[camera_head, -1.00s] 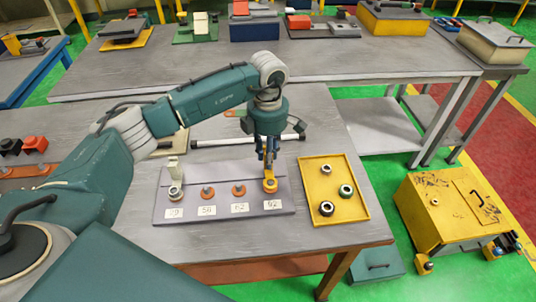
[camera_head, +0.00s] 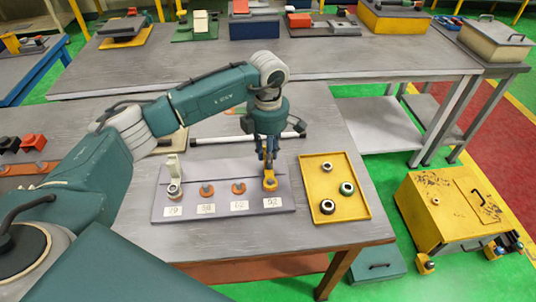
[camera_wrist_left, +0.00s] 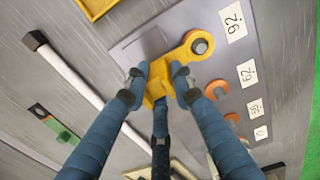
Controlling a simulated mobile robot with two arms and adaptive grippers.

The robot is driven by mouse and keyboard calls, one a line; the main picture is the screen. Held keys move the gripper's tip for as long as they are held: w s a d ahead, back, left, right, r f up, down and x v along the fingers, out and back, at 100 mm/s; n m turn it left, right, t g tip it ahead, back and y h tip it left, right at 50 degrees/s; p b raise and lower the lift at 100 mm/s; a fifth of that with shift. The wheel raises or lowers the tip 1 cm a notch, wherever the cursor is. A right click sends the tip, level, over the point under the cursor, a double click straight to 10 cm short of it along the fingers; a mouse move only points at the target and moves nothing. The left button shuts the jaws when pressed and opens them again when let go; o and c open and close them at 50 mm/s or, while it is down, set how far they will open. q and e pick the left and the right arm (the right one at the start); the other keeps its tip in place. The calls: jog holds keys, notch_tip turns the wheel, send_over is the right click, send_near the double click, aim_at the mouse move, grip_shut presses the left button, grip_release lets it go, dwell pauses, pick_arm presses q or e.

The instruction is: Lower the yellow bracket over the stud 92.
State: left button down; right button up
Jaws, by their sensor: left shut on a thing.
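The yellow bracket (camera_head: 270,184) has an upright part and a flat ring at its foot. My left gripper (camera_head: 269,163) is shut on the upright part, at the right end of the grey board (camera_head: 225,178). In the left wrist view, both fingertips (camera_wrist_left: 158,84) pinch the bracket (camera_wrist_left: 183,53). The grey top of the stud (camera_wrist_left: 200,47) shows inside the ring, beside the label 92 (camera_wrist_left: 234,20). The ring looks to be around the stud; whether it rests on the board I cannot tell. My right gripper is out of view.
Two studs with orange rings (camera_head: 238,188) stand left of the bracket. A pale bracket (camera_head: 173,177) stands at the board's left end. A yellow tray (camera_head: 336,215) with several round parts lies to the right. A white bar (camera_head: 220,140) lies behind.

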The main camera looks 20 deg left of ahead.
pick_arm(q)
jog(key=shift+f+b, duration=0.25)
jog(key=shift+b, duration=0.05)
dwell(0.6)
jog(key=c, duration=1.4)
grip_release()
jog(key=shift+r, duration=0.15)
jog(key=shift+r+p, duration=1.9)
jog(key=shift+r, duration=1.5)
